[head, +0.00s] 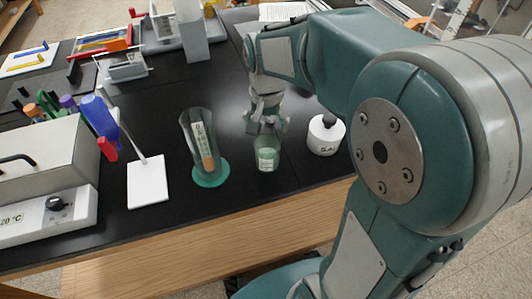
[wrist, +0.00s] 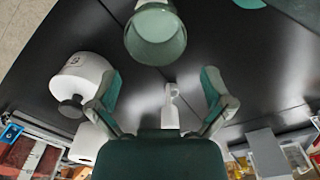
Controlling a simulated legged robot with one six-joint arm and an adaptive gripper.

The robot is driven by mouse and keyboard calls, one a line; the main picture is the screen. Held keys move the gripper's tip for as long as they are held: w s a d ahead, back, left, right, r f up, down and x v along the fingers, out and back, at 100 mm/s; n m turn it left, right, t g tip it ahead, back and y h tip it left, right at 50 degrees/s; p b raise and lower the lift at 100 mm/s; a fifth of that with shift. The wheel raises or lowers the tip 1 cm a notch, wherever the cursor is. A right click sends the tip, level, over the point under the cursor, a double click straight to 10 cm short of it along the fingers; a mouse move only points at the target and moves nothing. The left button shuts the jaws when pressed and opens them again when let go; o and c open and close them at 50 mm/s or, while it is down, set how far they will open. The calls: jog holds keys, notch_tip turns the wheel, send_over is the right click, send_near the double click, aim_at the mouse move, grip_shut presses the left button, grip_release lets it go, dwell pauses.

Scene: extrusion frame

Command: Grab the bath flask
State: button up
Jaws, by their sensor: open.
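A small green glass flask (head: 267,155) with a pale label stands near the front edge of the black bench. I cannot read its label, so I cannot confirm that it is the bath flask. In the wrist view its round rim and body (wrist: 156,38) show at the top centre, beyond my fingertips. My gripper (head: 266,127) hangs just behind and above it, pointing down. In the wrist view my gripper (wrist: 164,92) has its fingers spread wide, with nothing held between them.
A white bottle with a black top (head: 325,135) stands close on the right. A green cylinder with a thermometer (head: 200,145) stands left, beside a white-based stand (head: 147,182). A grey bath unit (head: 45,165) fills the far left. A slim white object (wrist: 170,108) shows between my fingers.

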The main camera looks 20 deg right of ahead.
aim_at(268, 150)
jog(key=f, duration=0.8)
jog(key=shift+s+d+f, duration=0.1)
jog(key=shift+s, duration=0.1)
jog(key=c, duration=1)
